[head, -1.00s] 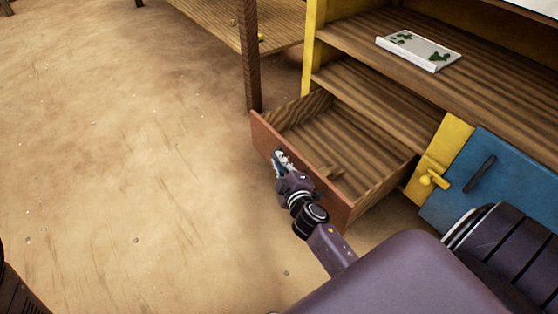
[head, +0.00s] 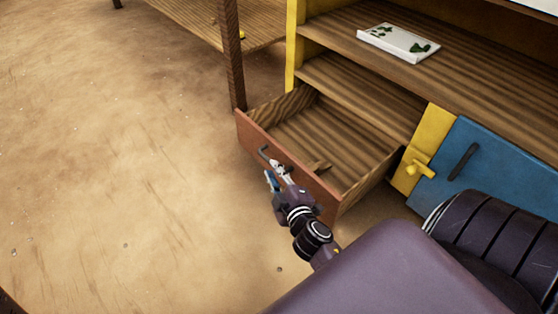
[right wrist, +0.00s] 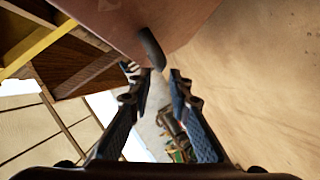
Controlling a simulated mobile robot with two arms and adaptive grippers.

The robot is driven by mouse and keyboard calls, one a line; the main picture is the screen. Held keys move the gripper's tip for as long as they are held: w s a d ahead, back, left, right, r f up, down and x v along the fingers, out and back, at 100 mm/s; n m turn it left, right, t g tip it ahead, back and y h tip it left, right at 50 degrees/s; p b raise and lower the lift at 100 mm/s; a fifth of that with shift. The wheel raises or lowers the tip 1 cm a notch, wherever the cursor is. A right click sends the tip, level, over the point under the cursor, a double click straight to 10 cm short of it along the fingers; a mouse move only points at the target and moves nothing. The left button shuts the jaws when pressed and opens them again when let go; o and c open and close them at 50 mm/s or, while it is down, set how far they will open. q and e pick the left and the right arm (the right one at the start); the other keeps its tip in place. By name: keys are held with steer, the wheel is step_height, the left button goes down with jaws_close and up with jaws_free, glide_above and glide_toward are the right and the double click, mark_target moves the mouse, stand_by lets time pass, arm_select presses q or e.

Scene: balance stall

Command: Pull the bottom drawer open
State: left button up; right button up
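The bottom drawer (head: 332,192) has a reddish-brown front and stands pulled well out of the wooden unit. Its wooden inside shows from above. A dark bar handle (head: 264,152) is on its front; the handle also shows in the right wrist view (right wrist: 152,48), just beyond the fingertips. My right gripper (head: 273,174) is in front of the drawer front, beside the handle. In the right wrist view its fingers (right wrist: 160,80) are apart with nothing held between them. My left gripper is not in view.
A blue door (head: 490,165) with a dark handle and a yellow latch (head: 420,168) is right of the drawer. A white tray with green marks (head: 398,43) lies on the shelf above. A wooden post (head: 232,55) stands behind the drawer's left. Sandy floor at left is clear.

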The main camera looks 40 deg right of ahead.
steer(key=shift+v, duration=2.35)
